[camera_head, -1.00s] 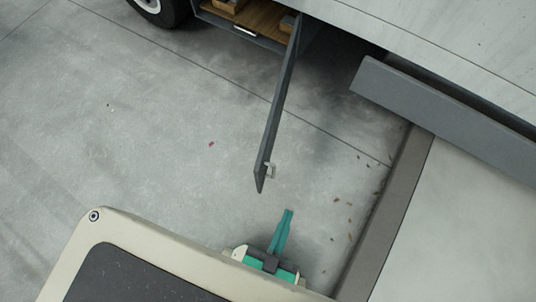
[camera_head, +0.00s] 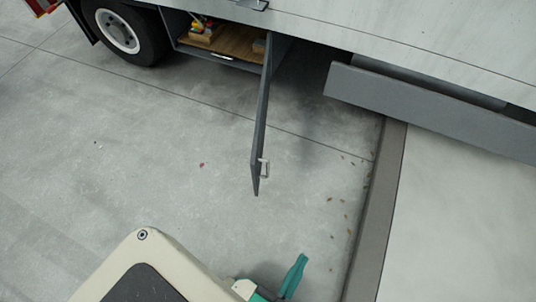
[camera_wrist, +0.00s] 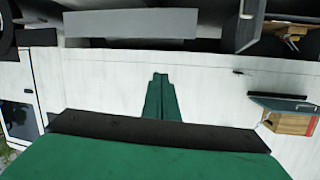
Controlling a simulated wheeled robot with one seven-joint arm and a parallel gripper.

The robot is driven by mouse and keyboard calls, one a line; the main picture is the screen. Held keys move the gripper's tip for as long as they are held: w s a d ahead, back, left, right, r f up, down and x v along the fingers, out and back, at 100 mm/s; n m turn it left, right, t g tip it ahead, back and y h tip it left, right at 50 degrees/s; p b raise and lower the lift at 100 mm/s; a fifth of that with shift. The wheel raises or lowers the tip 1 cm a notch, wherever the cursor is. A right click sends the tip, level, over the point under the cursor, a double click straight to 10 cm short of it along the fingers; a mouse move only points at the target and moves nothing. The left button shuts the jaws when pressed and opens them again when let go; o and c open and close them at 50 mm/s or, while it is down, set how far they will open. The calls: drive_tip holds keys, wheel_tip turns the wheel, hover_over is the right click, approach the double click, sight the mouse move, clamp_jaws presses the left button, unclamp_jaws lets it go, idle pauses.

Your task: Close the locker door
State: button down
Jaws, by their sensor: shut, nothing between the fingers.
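The locker (camera_head: 273,60) is an open compartment low on the truck's side, with a wooden floor and some objects inside. Its grey door (camera_head: 259,125) stands wide open, sticking out from the truck, with a small metal handle (camera_head: 264,168) near its free end. In the wrist view the door (camera_wrist: 244,32) is at the upper right, seen nearly edge-on. My teal gripper (camera_head: 294,276) is shut and empty, at the bottom of the head view, apart from the door and to the right of its free end. The shut fingers also show in the wrist view (camera_wrist: 161,98).
A raised kerb (camera_head: 375,215) runs along the right, with scattered leaves beside it. A grey panel (camera_head: 430,105) hangs along the truck's lower side. A wheel (camera_head: 118,32) is left of the locker. The concrete floor left of the door is clear.

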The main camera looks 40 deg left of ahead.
drive_tip(key=w+a+f+m+y, duration=0.25)
drive_tip(key=w+f+y, duration=0.2)
drive_tip(key=w, duration=0.25)
drive_tip(key=w+a+f+m+y, duration=0.1)
drive_tip(key=w+a+f+y, duration=0.2)
drive_tip(key=w+f, duration=0.25)
drive_tip(key=shift+w+a+f+m+g+y, duration=0.65)
drive_tip(key=shift+w+a, duration=1.9)
drive_tip(key=shift+a, duration=2)
drive_tip(key=shift+w+a+f+m+g+y, duration=0.25)
drive_tip(key=shift+w+a+m+y, duration=0.7)
drive_tip(key=shift+w+a, duration=2.65)
drive_tip(key=shift+w+a+f+m+g+y, duration=0.5)
drive_tip(key=shift+w+a+m, duration=0.75)
drive_tip(key=shift+a, duration=4.3)
drive_tip(key=shift+w+r+n, duration=0.1)
drive_tip(key=shift+w+n, duration=0.15)
drive_tip(key=shift+n, duration=0.05)
drive_tip(key=shift+a, duration=0.15)
